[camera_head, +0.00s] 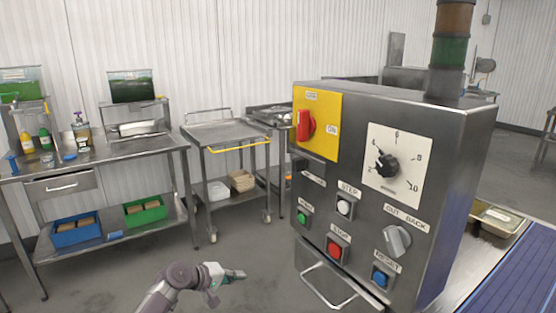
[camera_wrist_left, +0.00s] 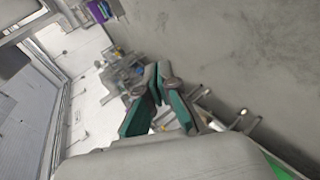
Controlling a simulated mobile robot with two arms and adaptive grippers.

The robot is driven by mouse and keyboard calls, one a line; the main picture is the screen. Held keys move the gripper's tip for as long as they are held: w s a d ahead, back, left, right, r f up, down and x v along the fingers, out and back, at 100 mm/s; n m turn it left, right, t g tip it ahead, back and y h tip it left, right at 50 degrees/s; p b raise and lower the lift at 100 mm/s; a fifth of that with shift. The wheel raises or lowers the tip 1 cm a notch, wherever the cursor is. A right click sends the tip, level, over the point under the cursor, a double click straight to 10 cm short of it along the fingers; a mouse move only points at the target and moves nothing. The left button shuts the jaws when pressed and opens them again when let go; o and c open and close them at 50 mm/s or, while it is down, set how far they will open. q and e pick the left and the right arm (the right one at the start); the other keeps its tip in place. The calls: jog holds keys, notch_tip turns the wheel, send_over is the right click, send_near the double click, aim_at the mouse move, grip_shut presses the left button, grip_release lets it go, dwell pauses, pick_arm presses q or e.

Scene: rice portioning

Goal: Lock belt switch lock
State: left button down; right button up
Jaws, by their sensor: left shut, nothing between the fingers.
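The belt switch is a red rotary handle (camera_head: 306,125) on a yellow plate (camera_head: 329,121) at the upper left of the steel control box (camera_head: 445,200). An "ON" label sits to the right of the handle. I cannot make out a separate lock. My left gripper (camera_head: 240,274) is low in front of the box, left of it and well below the switch, apart from everything. In the left wrist view its green-padded fingers (camera_wrist_left: 156,100) are shut with nothing held. My right gripper is in neither view.
The box also carries a dial (camera_head: 387,165), a grey knob (camera_head: 397,240) and several push buttons, with a handle bar (camera_head: 328,285) below. A steel cart (camera_head: 226,133) and a workbench (camera_head: 90,155) stand at the left. A conveyor (camera_head: 500,270) runs at the right. Floor left of the box is clear.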

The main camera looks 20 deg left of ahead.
pick_arm(q)
notch_tip(320, 180, up, 38)
jog(key=s+d+m+h, duration=0.2)
jog(key=h, duration=0.6)
jog(key=shift+s+f+m+t+p, duration=0.2)
jog(key=shift+s+m+t+p, duration=0.1)
jog(key=shift+s+m+p, duration=0.1)
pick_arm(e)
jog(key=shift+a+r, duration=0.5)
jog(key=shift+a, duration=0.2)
pick_arm(q)
jog(key=shift+w+d, duration=0.1)
jog(key=shift+w, duration=0.05)
jog(key=p, duration=0.4)
send_near(295, 149)
jog(key=w+d+f, duration=0.2)
jog(key=w+d, duration=0.1)
jog(key=w, duration=0.1)
jog(key=s+d+p, duration=0.2)
jog(key=d, duration=0.1)
jog(key=shift+s, duration=0.35)
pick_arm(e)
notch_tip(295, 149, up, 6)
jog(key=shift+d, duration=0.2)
